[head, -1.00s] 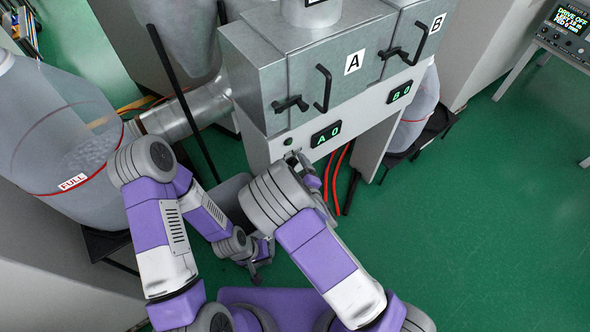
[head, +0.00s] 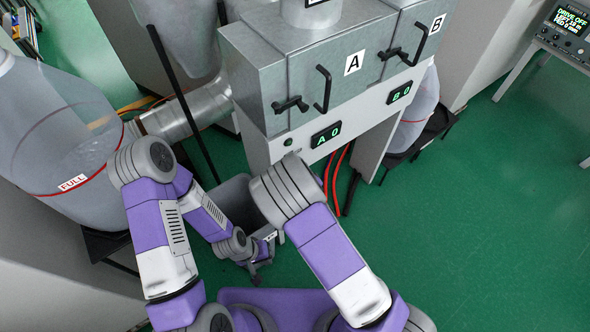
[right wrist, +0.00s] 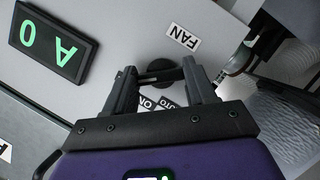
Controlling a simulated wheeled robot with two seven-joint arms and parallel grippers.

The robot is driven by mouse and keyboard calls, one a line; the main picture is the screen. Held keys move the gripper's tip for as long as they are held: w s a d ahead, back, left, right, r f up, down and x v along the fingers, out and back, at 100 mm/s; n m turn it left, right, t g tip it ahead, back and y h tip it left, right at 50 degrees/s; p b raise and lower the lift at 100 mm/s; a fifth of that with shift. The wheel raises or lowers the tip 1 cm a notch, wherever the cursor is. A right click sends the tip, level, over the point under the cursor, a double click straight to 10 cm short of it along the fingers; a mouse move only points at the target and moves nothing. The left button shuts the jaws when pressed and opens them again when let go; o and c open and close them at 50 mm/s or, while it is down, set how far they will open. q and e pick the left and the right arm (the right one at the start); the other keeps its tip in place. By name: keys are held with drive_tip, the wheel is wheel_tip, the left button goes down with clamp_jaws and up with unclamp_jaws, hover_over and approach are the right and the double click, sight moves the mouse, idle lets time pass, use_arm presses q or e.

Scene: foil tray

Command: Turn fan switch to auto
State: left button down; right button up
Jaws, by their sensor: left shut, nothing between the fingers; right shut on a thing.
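The fan switch (right wrist: 170,73) is a round black knob on a pale panel in the right wrist view. A FAN label (right wrist: 181,39) is beside it, and ON and AUTO labels, partly covered, are by my fingers. My right gripper (right wrist: 160,82) is shut on the knob, with one finger on each side. Which label the knob points at I cannot tell. In the head view my right wrist hides the switch and the right gripper. My left gripper (head: 254,276) is shut and empty, low in the head view, away from the panel.
A grey machine (head: 262,60) with doors A and B carries the panel with green A 0 (head: 325,134) and B 0 (head: 399,92) displays. A bag labelled FULL (head: 72,183) stands left. A grey bin (head: 238,200) and red hoses (head: 337,172) are below. The green floor at right is clear.

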drive_tip(key=shift+w+d+m+g+y+b, duration=0.1)
drive_tip(key=shift+m+g+y+b, duration=0.75)
drive_tip(key=shift+m, duration=1.1)
drive_tip(key=shift+w+d+m+g+y+b, duration=0.1)
drive_tip(key=shift+m+g+y+b, duration=0.35)
drive_tip(key=shift+m+y, duration=1.15)
drive_tip(key=shift+d+m+g+y+b, duration=0.1)
drive_tip(key=shift+m+g+y+b, duration=0.5)
drive_tip(key=shift+m, duration=1.65)
drive_tip(key=shift+a+g+y, duration=0.1)
drive_tip(key=shift+g+y, duration=0.25)
drive_tip(key=shift+g, duration=0.05)
drive_tip(key=o, duration=1)
drive_tip(key=shift+o, duration=0.2)
